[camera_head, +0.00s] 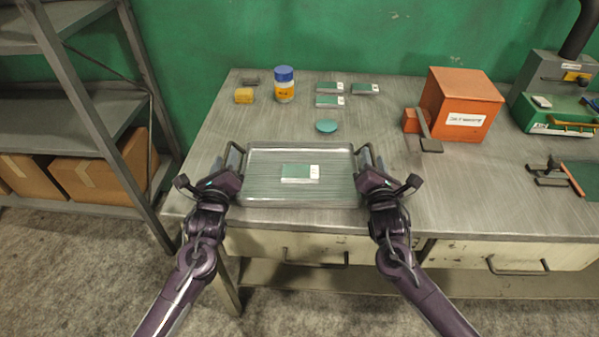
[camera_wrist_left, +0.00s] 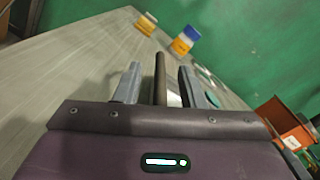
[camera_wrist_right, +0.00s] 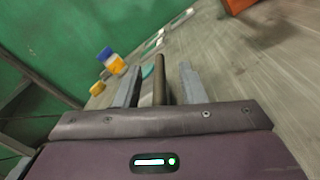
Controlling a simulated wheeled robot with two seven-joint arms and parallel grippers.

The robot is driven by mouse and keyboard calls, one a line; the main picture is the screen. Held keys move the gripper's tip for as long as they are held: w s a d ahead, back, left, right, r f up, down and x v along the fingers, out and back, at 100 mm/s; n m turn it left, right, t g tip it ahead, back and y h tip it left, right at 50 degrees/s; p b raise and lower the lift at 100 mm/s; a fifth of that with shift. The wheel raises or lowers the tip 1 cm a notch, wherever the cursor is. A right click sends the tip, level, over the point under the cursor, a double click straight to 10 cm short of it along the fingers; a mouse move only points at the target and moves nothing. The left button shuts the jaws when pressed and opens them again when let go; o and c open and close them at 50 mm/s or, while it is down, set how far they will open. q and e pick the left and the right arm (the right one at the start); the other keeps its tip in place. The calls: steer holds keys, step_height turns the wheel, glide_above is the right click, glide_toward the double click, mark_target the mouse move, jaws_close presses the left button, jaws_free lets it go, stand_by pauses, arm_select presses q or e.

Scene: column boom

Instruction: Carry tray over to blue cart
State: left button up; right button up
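The clear, shallow tray (camera_head: 262,196) sits on the metal workbench with a small green-and-white box (camera_head: 300,173) in it. My left gripper (camera_head: 233,160) is at the tray's left handle, and my right gripper (camera_head: 369,160) is at its right handle. In the left wrist view, a dark handle bar (camera_wrist_left: 160,76) stands between the parted fingers, with gaps on both sides. In the right wrist view, the other handle bar (camera_wrist_right: 159,78) likewise stands between parted fingers without visible contact. The blue cart is not in view.
Behind the tray are a teal disc (camera_head: 326,126), a blue-capped jar (camera_head: 284,85), a yellow box (camera_head: 244,96) and several green-and-white boxes (camera_head: 330,101). An orange box (camera_head: 461,106) stands to the right. A grey shelf (camera_head: 70,118) with cartons is left; floor shows between.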

arm_select(q)
jaws_close()
arm_select(e)
jaws_close()
